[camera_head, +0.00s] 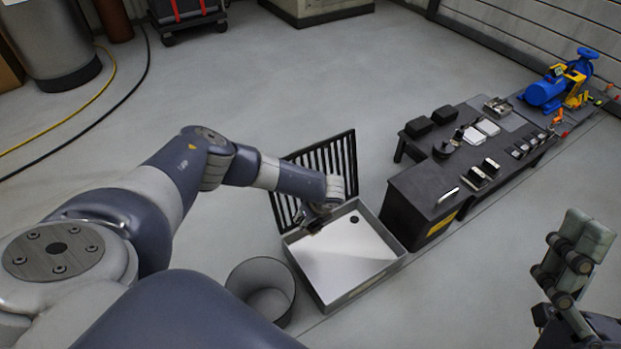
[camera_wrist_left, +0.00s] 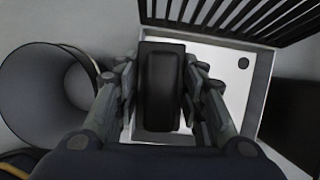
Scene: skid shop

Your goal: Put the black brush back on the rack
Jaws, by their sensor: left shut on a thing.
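My left gripper (camera_wrist_left: 162,95) is shut on the black brush (camera_wrist_left: 160,88), which shows as a dark rounded block between its fingers in the left wrist view. In the head view the left gripper (camera_head: 316,222) is over the upper left part of a shallow white-bottomed tray (camera_head: 398,262), and the brush is mostly hidden there. A black slatted rack (camera_head: 343,165) stands tilted along the tray's far side, just beyond the gripper; it also shows at the top of the left wrist view (camera_wrist_left: 240,14). My right gripper (camera_head: 572,245) is at the right edge, its jaw opening unclear.
A grey round bin (camera_head: 262,288) stands left of the tray. A dark workbench (camera_head: 425,195) with several small items is to the right, with a blue pump (camera_head: 548,92) at its far end. The floor behind the rack is clear.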

